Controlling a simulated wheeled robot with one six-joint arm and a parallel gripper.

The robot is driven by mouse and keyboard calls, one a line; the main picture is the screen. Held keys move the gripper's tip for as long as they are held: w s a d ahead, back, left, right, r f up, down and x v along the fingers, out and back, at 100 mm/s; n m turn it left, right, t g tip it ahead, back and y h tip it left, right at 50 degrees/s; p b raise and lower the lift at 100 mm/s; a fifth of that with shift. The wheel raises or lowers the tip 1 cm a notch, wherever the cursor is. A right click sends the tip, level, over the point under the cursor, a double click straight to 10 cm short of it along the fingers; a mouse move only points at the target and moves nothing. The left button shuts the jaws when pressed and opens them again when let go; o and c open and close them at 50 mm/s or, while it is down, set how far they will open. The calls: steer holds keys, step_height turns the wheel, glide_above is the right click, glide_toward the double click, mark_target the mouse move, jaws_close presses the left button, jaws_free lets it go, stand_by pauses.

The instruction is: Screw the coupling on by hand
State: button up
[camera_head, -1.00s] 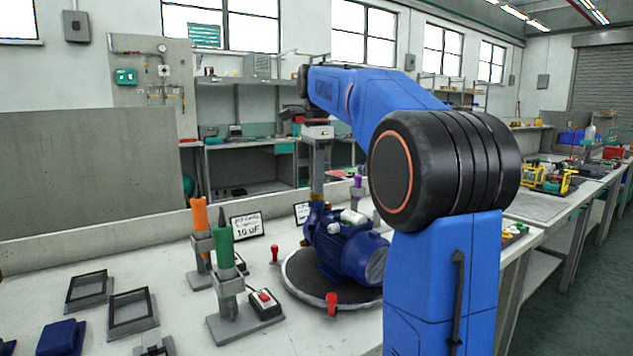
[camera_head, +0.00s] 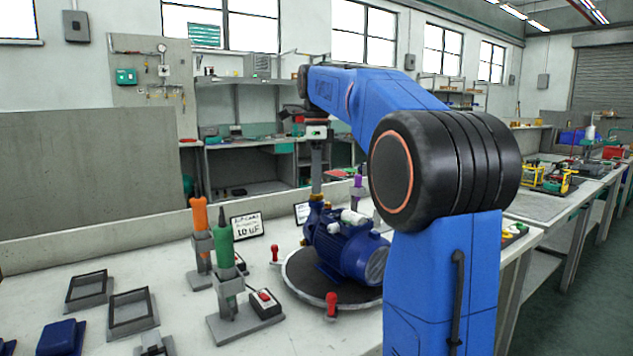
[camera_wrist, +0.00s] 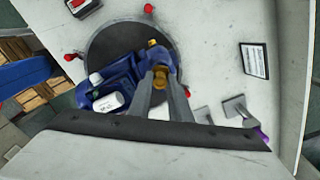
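The blue pump (camera_head: 345,250) lies on a round dark turntable (camera_head: 300,278) on the bench. It also shows in the wrist view (camera_wrist: 118,82). My gripper (camera_head: 316,190) points straight down over the pump's upright port at its left end. In the wrist view the two grey fingers of my gripper (camera_wrist: 161,80) come together around the brass coupling (camera_wrist: 160,76), which sits at the port. The fingers appear shut on it. The fingertips hide part of the coupling, and I cannot see its thread or how far down it sits.
Red-knobbed clamps (camera_head: 331,303) stand around the turntable. Orange (camera_head: 199,214) and green (camera_head: 224,245) tools stand in holders to the left, beside a red switch box (camera_head: 264,302).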

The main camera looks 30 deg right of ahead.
steer(key=o, duration=0.3)
steer(key=shift+n, duration=1.8)
steer(key=n, duration=0.2)
steer(key=shift+n, duration=0.7)
